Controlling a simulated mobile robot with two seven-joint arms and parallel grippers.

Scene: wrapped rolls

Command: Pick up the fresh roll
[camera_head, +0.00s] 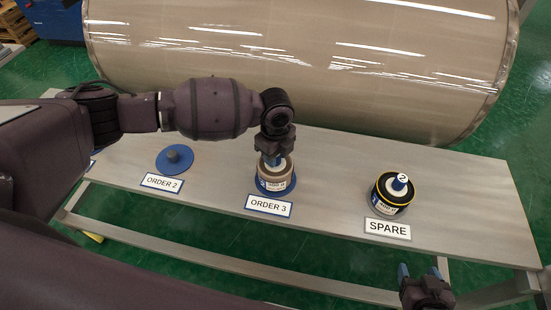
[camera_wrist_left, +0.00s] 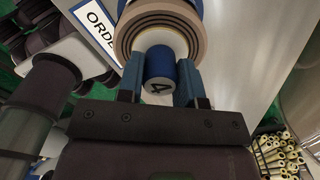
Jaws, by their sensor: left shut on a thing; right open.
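A roll (camera_head: 276,182) with a white and blue label stands on a blue base at the ORDER 3 sign. In the left wrist view the same roll (camera_wrist_left: 128,42) shows brown layered rings and a blue knob (camera_wrist_left: 158,66) marked 4. My left gripper (camera_head: 272,155) is above this roll, its blue fingers shut on the knob's two sides. Another roll (camera_head: 393,192), dark with a yellow edge and a knob marked 2, stands at the SPARE sign. My right gripper (camera_head: 420,275) is open and empty in front of the table's front edge. Which roll is fresh is not clear.
A blue disc with a short peg (camera_head: 174,160) stands without a roll at the ORDER 2 sign. A huge wrapped roll (camera_head: 290,60) lies behind the grey table (camera_head: 330,200). The tabletop between ORDER 3 and SPARE is clear.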

